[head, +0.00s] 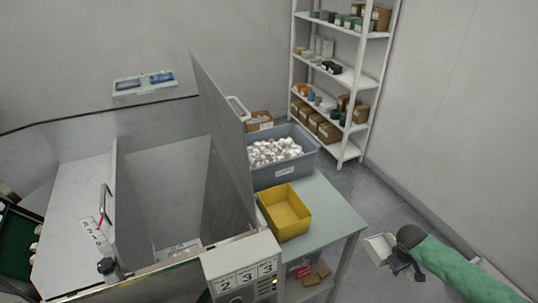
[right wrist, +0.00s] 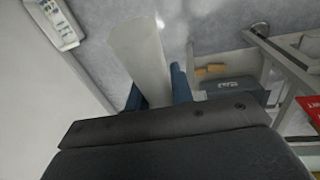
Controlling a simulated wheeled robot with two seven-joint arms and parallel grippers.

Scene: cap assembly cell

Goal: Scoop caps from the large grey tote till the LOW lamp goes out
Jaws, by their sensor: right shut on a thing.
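The large grey tote (head: 306,160) stands at the back of the bench, heaped with white caps (head: 272,151). My right gripper (head: 393,262), at the end of the green-sleeved arm, is right of the bench and well away from the tote. It is shut on a pale scoop (head: 380,247). In the right wrist view the scoop (right wrist: 138,55) sits between the blue fingers (right wrist: 158,90); I see no caps on it. My left gripper is out of view.
A yellow bin (head: 286,214) stands on the bench (head: 335,205) in front of the tote. The raised hopper lid (head: 222,135) stands left of the tote. A counter box (head: 242,267) reads 2 3 3. A shelf rack (head: 345,80) is behind; open floor lies right of the bench.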

